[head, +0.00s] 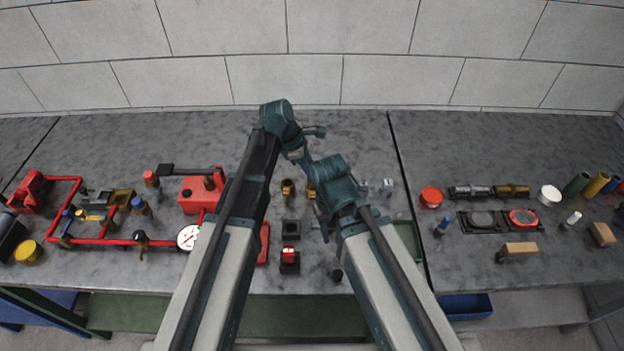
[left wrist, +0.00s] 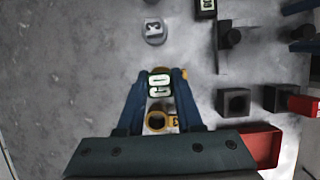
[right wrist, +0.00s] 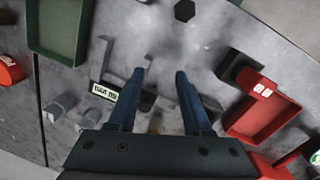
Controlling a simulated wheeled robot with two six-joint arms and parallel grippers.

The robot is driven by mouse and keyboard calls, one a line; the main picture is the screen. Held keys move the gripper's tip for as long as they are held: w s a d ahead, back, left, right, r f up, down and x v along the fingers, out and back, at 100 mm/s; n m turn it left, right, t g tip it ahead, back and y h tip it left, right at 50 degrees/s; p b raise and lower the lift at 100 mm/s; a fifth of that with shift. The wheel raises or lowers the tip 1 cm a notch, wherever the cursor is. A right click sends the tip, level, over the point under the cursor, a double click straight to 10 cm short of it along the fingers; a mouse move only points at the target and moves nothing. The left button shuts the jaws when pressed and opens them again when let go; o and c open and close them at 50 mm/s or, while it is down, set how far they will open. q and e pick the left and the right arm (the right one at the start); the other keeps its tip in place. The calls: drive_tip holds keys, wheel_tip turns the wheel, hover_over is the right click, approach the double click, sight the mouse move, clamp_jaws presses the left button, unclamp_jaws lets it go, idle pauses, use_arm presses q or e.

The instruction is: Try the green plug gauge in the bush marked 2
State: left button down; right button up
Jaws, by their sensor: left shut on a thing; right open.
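My left gripper (left wrist: 160,78) is shut on a plug gauge (left wrist: 159,88) with a white GO label. Its green colour does not show clearly, and its lower end is hidden. In the left wrist view a brass bush (left wrist: 157,121) stands close by, nearer the palm; its mark is too small to read. Another brass part shows behind the fingertips. A grey bush (left wrist: 153,31), seemingly marked 3, stands apart beyond them. In the head view brass bushes (head: 288,187) lie below the left gripper (head: 303,155). My right gripper (right wrist: 161,74) is open and empty over the bench.
Grey bushes (head: 363,186) stand right of the brass ones. Black square blocks (head: 291,229) stand nearer the front, one with a red gauge (head: 290,252). A red tray (right wrist: 240,127) and a green tray (right wrist: 35,35) flank the area. Red pipework (head: 105,241) fills the left bench.

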use_arm(q)
drive_tip(key=shift+r, duration=0.3)
drive_tip(key=shift+r+p, duration=1.55)
drive_tip(key=shift+p, duration=0.25)
drive_tip(key=shift+f, duration=0.1)
drive_tip(key=shift+f+b, duration=1.15)
drive_tip(key=shift+b, duration=0.05)
drive_tip(key=shift+f, duration=0.15)
idle(2.1)
drive_tip(key=shift+r+p, duration=1.25)
drive_tip(key=shift+r, duration=0.15)
